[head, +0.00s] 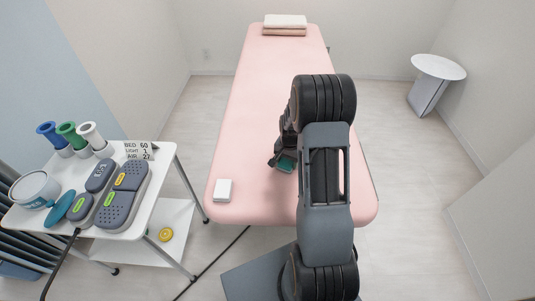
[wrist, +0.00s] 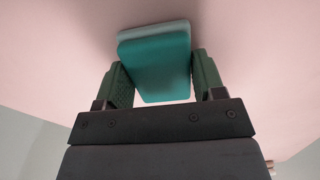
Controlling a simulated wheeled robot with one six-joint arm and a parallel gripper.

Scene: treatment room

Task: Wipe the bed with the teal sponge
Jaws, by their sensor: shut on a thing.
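The teal sponge (wrist: 155,62) is held between the two green-padded fingers of my gripper (wrist: 155,80) in the wrist view. My gripper is shut on it. In the head view my gripper (head: 282,160) is over the near half of the pink bed (head: 255,120), and a little of the sponge (head: 286,164) shows under it. The pink bed surface (wrist: 60,45) fills most of the wrist view behind the sponge. I cannot tell whether the sponge touches the bed. My arm hides part of the bed's right side.
A small white block (head: 222,190) lies on the bed's near left corner. Folded towels (head: 285,25) lie at its far end. A white trolley (head: 150,200) at left carries remotes, rolls and a tub. A round side table (head: 438,68) stands at right. Floor right of the bed is clear.

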